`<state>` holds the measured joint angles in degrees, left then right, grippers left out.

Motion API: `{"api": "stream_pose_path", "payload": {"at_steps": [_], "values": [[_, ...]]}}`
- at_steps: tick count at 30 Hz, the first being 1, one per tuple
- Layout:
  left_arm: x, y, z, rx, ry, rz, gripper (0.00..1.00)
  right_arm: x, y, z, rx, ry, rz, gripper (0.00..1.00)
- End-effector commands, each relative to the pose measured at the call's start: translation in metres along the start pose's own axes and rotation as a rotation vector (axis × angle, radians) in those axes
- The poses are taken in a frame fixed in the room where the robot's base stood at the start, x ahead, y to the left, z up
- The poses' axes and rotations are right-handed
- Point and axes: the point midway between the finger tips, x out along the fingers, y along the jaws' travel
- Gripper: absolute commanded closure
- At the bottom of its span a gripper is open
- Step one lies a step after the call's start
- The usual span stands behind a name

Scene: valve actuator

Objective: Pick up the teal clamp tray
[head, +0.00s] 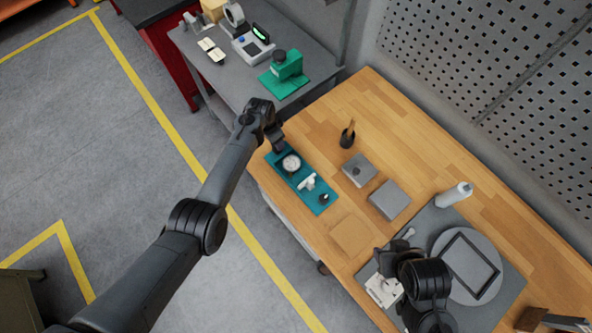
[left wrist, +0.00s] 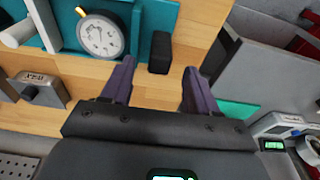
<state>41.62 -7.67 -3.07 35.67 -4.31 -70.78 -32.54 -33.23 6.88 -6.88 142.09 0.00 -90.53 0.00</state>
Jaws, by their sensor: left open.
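The teal clamp tray (head: 318,208) lies on the wooden bench near its left edge. It carries a round dial gauge (head: 291,163), a white part (head: 307,182) and a small dark part (head: 324,198). My left gripper (head: 279,147) is at the tray's far end. In the left wrist view its two fingers (left wrist: 158,90) are apart with bare wood between them. A black block (left wrist: 160,52) at the edge of the tray (left wrist: 158,18) shows just beyond the fingertips, not between them. My right gripper (head: 388,262) is above the front mat; its fingers are not clear.
A dark cup (head: 347,138), two grey blocks (head: 358,170) (head: 390,200) and a tan square (head: 352,235) stand right of the tray. A white bottle (head: 454,194) and round plate (head: 468,240) are farther right. A grey table (head: 318,70) with a green device (head: 287,70) adjoins the bench.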

Motion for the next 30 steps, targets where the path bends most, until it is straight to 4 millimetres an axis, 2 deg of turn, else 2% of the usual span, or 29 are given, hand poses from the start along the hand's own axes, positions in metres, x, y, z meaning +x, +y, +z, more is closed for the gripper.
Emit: {"api": "stream_pose_path", "payload": {"at_steps": [9, 20, 23, 30], "values": [[0.018, 0.000, -0.001, -0.001, 0.000, 0.001, 0.40, 0.000, 0.000, 0.000, 0.000, 0.000, 0.000, 0.57], [0.021, 0.000, 0.000, 0.000, 0.000, 0.000, 0.40, 0.000, 0.000, 0.000, 0.000, 0.000, 0.000, 0.57], [0.021, 0.000, 0.000, 0.000, 0.000, 0.000, 0.53, 0.000, 0.000, 0.000, 0.000, 0.000, 0.000, 0.57], [0.021, 0.000, 0.000, 0.000, 0.000, 0.001, 0.89, 0.000, 0.000, 0.000, 0.000, 0.000, 0.000, 0.57]]}}
